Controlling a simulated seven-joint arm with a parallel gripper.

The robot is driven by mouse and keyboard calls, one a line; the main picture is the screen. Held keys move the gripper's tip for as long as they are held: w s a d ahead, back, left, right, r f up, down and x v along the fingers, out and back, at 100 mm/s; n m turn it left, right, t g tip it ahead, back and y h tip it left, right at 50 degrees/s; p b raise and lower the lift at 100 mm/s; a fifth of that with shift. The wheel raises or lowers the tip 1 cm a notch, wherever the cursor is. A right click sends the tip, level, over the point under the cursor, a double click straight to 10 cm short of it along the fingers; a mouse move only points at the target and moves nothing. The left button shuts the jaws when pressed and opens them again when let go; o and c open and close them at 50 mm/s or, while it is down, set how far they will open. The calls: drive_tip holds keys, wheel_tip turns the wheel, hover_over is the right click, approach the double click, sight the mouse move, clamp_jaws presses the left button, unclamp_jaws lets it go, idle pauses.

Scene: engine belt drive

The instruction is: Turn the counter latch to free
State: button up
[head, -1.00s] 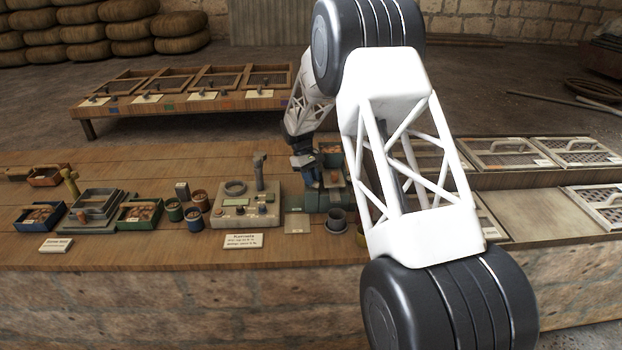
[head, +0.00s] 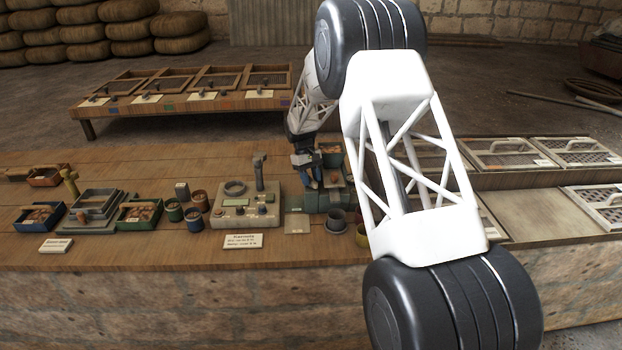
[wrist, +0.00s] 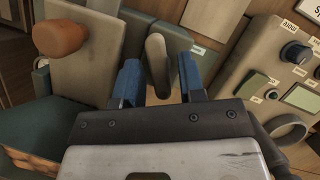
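My gripper (wrist: 160,80) is open, with its two blue fingers spread around a grey rounded lever (wrist: 158,62). The lever stands between the fingertips with a gap showing on each side, so no grip shows. This lever may be the counter latch, but I cannot read a label on it. In the head view my gripper (head: 307,172) points down over a green-grey unit (head: 335,197) right of the beige counter box. An orange-brown knob (wrist: 60,38) sits on a beige plate left of the fingers in the wrist view.
The beige counter box (head: 232,208), with a dial, buttons and an upright post (head: 259,172), stands just left of my gripper. A grey cup (head: 337,218) is in front. Small pots (head: 174,210) and trays fill the bench further left. Lidded frames lie to the right.

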sight(312, 179)
drive_tip(key=shift+o, duration=0.4)
drive_tip(key=shift+r, duration=0.1)
drive_tip(key=v, duration=0.7)
drive_tip(key=shift+w+r, duration=0.15)
drive_tip(key=shift+r, duration=0.1)
drive_tip(key=shift+s+d+r+t+y, duration=0.1)
drive_tip(key=shift+s+d+t+y, duration=0.2)
drive_tip(key=shift+s+t, duration=0.3)
drive_tip(key=shift+s+d+r+t+y, duration=0.1)
drive_tip(key=shift+s+d+t+y, duration=0.25)
drive_tip(key=shift+t, duration=0.3)
drive_tip(key=shift+s+d+r+t+y, duration=0.1)
drive_tip(key=shift+s+d+t+y, duration=0.05)
drive_tip(key=shift+s+t+y, duration=0.45)
drive_tip(key=shift+w, duration=0.1)
drive_tip(key=shift+f, duration=0.2)
drive_tip(key=shift+f, duration=3.75)
